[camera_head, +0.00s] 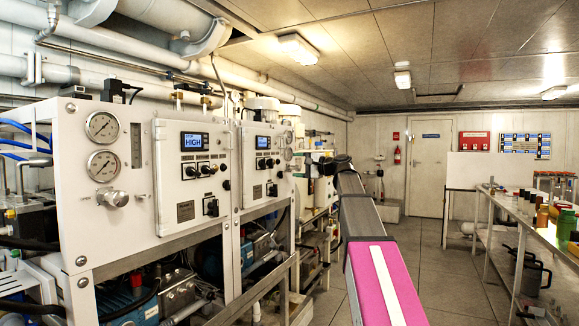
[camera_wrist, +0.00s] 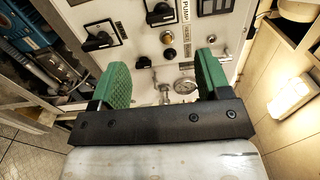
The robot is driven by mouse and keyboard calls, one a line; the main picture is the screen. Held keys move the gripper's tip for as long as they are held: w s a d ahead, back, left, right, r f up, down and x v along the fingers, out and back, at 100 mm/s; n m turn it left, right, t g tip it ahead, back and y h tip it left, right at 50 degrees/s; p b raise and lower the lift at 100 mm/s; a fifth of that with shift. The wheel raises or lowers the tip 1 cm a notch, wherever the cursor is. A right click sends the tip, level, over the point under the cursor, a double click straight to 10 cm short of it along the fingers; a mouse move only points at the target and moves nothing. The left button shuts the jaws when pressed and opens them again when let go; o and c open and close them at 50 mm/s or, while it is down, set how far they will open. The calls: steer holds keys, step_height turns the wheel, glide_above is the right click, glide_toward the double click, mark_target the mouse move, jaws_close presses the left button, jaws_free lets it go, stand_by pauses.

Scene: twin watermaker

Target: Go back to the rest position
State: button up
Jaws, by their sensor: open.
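My gripper (camera_wrist: 163,82) shows in the wrist view with two green finger pads spread apart and nothing between them. I cannot tell the exact gap between the pads and the panel. In the head view my arm reaches forward from the lower right toward the machine units. The gripper itself is not clear in the head view.
White watermaker units (camera_head: 192,172) with gauges and displays line the left. A workbench (camera_head: 540,232) with bottles and jugs runs along the right. Open floor (camera_head: 435,265) lies between them, toward a closed white door (camera_head: 427,170) at the back.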

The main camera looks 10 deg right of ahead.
steer(key=shift+s+d, duration=0.15)
steer(key=shift+d, duration=0.15)
steer(key=s+a+f+n+g+h, duration=0.1)
steer(key=s+f+g+h, duration=0.2)
steer(key=f, duration=1.7)
steer(key=s+a+f+n+g+h, duration=0.1)
steer(key=s+f+h, duration=0.25)
steer(key=f, duration=1.55)
steer(key=s+d+f+n+g+h, duration=0.2)
steer(key=s+f+g+h, duration=0.1)
steer(key=s+f, duration=0.8)
steer(key=s+d+f+n+g+h, duration=0.3)
steer(key=s+f+h, duration=0.2)
steer(key=s+f, duration=0.6)
step_height(320, 180, down, 6)
steer(key=shift+f, duration=0.15)
